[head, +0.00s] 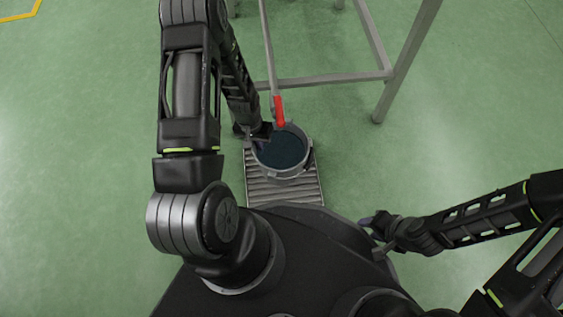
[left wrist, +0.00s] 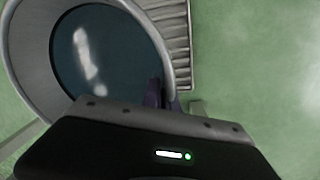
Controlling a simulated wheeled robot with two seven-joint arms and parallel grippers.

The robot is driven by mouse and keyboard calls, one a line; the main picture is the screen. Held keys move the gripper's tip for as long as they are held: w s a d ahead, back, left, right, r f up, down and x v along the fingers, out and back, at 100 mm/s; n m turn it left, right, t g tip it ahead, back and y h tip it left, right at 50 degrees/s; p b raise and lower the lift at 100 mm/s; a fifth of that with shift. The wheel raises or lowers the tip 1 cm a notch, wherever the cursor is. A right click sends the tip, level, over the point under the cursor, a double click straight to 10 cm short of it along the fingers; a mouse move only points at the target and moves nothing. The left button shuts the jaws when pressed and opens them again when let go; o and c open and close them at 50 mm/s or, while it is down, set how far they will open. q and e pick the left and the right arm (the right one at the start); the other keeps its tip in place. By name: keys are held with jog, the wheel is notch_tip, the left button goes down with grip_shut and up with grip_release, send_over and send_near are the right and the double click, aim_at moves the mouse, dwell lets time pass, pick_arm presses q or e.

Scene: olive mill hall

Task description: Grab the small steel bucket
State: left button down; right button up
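The small steel bucket (head: 291,174) stands upright on a slatted metal grate in the head view, with a dark, glossy surface inside its round rim. In the left wrist view the bucket (left wrist: 28,60) fills the upper left. My left gripper (head: 262,137) is at the bucket's left rim. In the left wrist view the left gripper's fingers (left wrist: 164,94) are close together with the rim between them, one inside and one outside. My right gripper (head: 376,232) is empty and apart from the bucket, at the lower right; its fingers look spread.
The slatted grate (head: 285,193) lies on the green floor under the bucket. A grey metal stand (head: 398,75) rises behind it. A rod with a red grip (head: 279,112) comes down just over the bucket's far rim. The floor to the left and right is clear.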

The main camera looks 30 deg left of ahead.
pick_arm(q)
jog(key=shift+w+r, duration=0.15)
jog(key=shift+r, duration=0.2)
pick_arm(e)
jog(key=shift+s+r, duration=0.1)
jog(key=shift+r, duration=0.1)
